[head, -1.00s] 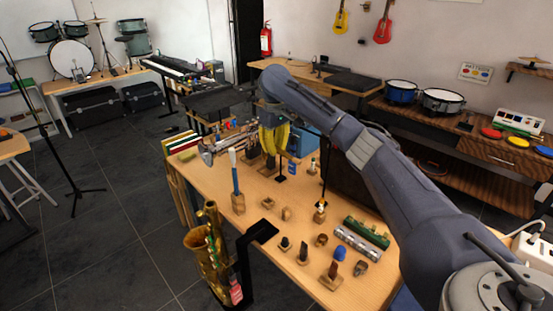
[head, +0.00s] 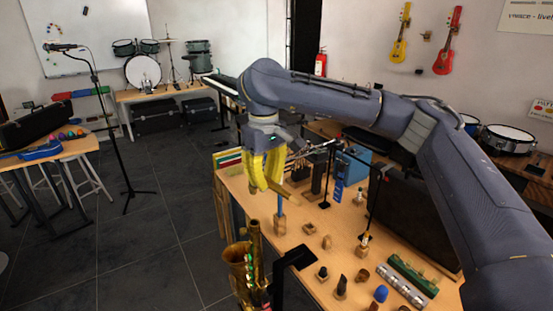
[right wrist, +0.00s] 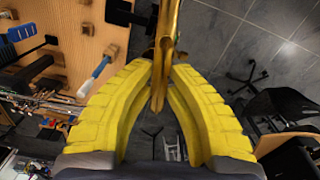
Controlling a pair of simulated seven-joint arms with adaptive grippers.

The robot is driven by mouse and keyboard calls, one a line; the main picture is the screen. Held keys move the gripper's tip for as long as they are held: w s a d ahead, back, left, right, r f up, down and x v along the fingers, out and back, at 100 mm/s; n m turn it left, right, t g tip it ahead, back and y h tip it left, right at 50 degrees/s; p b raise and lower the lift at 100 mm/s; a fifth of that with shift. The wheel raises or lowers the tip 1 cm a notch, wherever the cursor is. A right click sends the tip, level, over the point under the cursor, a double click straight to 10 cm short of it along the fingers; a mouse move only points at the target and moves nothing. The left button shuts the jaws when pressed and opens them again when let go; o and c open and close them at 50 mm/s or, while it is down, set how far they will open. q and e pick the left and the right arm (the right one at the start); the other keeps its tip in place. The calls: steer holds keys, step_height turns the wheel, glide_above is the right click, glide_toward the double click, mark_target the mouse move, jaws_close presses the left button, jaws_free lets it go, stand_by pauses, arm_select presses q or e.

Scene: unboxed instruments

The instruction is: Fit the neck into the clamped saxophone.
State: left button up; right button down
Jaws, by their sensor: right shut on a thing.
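The brass saxophone (head: 240,272) stands upright at the table's left edge in the head view, beside a black clamp bracket (head: 293,258). My right gripper (head: 268,188), with yellow fingers, is above the saxophone's upper end. It is shut on the neck, a curved brass tube. The neck (right wrist: 160,85) runs between the yellow fingertips in the right wrist view. In the head view the fingers partly hide it. The neck appears apart from the saxophone, though the exact gap and alignment are hard to tell. My left gripper is not in view.
A blue-handled tool (head: 280,215) stands in a wooden block close behind the gripper. Several small mouthpieces and stands occupy the wooden table (head: 345,240). Open dark floor (head: 150,240) lies left of the saxophone.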

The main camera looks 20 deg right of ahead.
steer(key=s+a+f+m, duration=0.2)
steer(key=s+f, duration=0.1)
steer(key=f, duration=0.3)
steer(key=shift+s+f, duration=0.2)
steer(key=shift+s, duration=0.05)
stand_by(0.5)
steer(key=shift+s+f, duration=0.1)
steer(key=shift+f, duration=1.55)
stand_by(3.9)
steer(key=c, duration=1.3)
jaws_free()
steer(key=shift+o, duration=0.2)
steer(key=shift+r, duration=0.15)
steer(key=shift+c, duration=0.3)
